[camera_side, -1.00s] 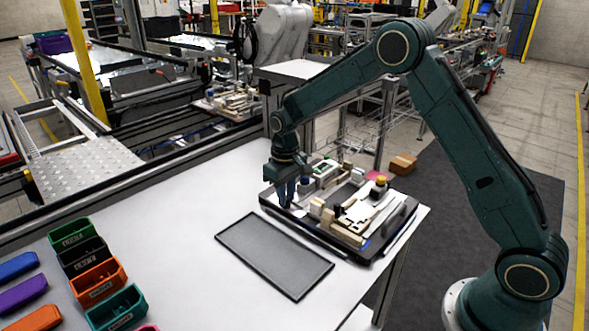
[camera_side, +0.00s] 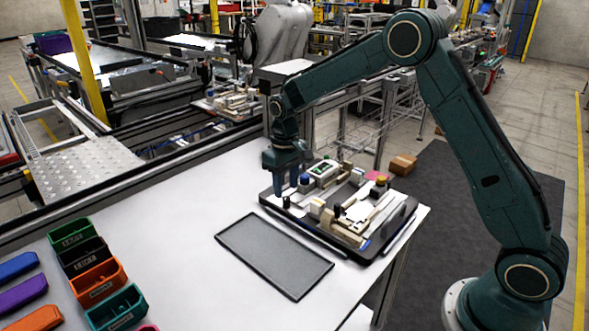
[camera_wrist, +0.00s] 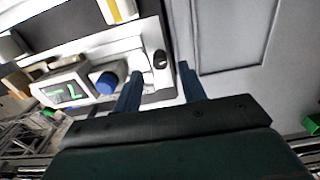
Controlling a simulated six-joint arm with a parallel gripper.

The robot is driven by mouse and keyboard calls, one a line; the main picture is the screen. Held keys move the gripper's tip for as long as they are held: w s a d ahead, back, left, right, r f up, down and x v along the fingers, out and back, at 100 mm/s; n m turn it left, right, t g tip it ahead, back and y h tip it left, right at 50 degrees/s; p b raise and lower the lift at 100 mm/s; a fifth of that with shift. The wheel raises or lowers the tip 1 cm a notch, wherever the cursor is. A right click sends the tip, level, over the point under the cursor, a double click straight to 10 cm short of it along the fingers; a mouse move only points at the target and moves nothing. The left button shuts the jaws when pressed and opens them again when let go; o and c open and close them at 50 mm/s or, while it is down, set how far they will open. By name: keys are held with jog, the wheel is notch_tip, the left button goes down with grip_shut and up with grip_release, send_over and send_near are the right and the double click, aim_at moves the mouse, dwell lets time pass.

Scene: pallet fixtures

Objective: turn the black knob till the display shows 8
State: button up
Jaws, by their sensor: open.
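The black knob (camera_side: 286,202) stands at the near left corner of the dark pallet (camera_side: 268,199). In the wrist view the knob (camera_wrist: 160,60) lies ahead of the gap between my fingertips, on a light plate. My gripper (camera_side: 290,186) is open and empty, pointing down above the knob and apart from it; its two blue fingers also show in the wrist view (camera_wrist: 160,70). The display (camera_side: 324,169) is in a white housing behind the knob. In the wrist view the display (camera_wrist: 65,93) has green characters, seen turned round; I cannot read them surely.
A blue button (camera_wrist: 107,83) sits between knob and display, close to one finger. Light blocks and a yellow-topped button (camera_side: 382,179) stand on the pallet. A grey tray (camera_side: 272,256) lies in front. Coloured bins (camera_side: 98,282) are at the left; the white table between is clear.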

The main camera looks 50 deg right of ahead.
aim_at(288, 199)
notch_tip(288, 199, up, 10)
jog(key=shift+r, duration=0.2)
dwell(0.5)
jog(key=s+a+r+t, duration=0.1)
jog(key=s+r+t, duration=0.1)
jog(key=s+r, duration=0.5)
jog(key=s+r+t, duration=0.1)
jog(key=s+r, duration=0.3)
jog(key=s, duration=0.6)
jog(key=s+f+t, duration=0.2)
jog(key=s+f, duration=0.1)
jog(key=s, duration=1.3)
jog(key=shift+a+t, duration=0.3)
jog(key=shift+a, duration=0.05)
